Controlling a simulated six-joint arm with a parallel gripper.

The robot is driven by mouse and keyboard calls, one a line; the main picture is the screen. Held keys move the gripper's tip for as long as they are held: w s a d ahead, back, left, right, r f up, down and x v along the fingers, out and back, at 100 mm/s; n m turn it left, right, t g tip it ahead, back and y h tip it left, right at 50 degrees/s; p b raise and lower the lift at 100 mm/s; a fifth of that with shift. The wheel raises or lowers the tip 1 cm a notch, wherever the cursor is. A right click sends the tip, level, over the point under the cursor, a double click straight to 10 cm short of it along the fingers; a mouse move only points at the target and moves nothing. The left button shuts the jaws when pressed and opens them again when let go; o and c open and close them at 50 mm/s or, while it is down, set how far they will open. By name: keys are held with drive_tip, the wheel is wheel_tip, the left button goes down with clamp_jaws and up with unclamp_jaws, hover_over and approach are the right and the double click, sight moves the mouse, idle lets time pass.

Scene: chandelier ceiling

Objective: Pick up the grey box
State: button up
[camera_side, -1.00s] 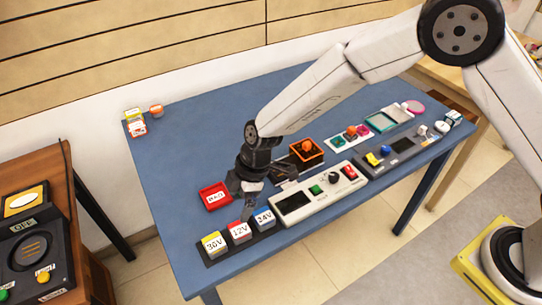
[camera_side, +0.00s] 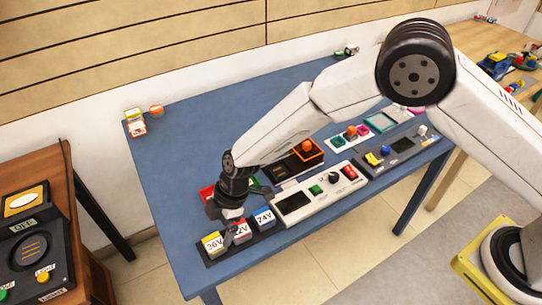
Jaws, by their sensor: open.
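My gripper (camera_side: 226,236) is open, pointing down over the front left of the blue table, at the yellow-topped 36V block (camera_side: 213,246) and the red-topped 12V block (camera_side: 242,232). It partly covers both; I cannot tell whether it touches either. The blue-topped 24V block (camera_side: 264,218) stands to their right in the same dark tray (camera_side: 280,228). I cannot single out one plain grey box. A dark grey panel (camera_side: 402,146) with yellow and blue buttons lies to the right, and a light grey panel (camera_side: 320,200) with a dark window lies between.
A red tray (camera_side: 207,192) is partly hidden behind my gripper. An orange-framed device (camera_side: 306,151) and a white button panel (camera_side: 350,136) stand further back. Small blocks (camera_side: 137,124) sit at the back left corner. The table's (camera_side: 190,145) left middle is clear.

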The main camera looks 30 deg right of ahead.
sight(214, 241)
drive_tip(key=shift+x, duration=2.55)
drive_tip(key=shift+a, duration=0.1)
drive_tip(key=c, duration=1.3)
drive_tip(key=shift+o, duration=0.2)
drive_tip(key=shift+r, duration=0.1)
drive_tip(key=shift+r, duration=0.8)
drive_tip(key=s+d+r, duration=0.8)
drive_tip(key=s+r, duration=0.3)
drive_tip(key=shift+s+d, duration=0.15)
drive_tip(key=shift+s, duration=0.05)
drive_tip(key=shift+w+r, duration=0.1)
drive_tip(key=shift+w, duration=0.05)
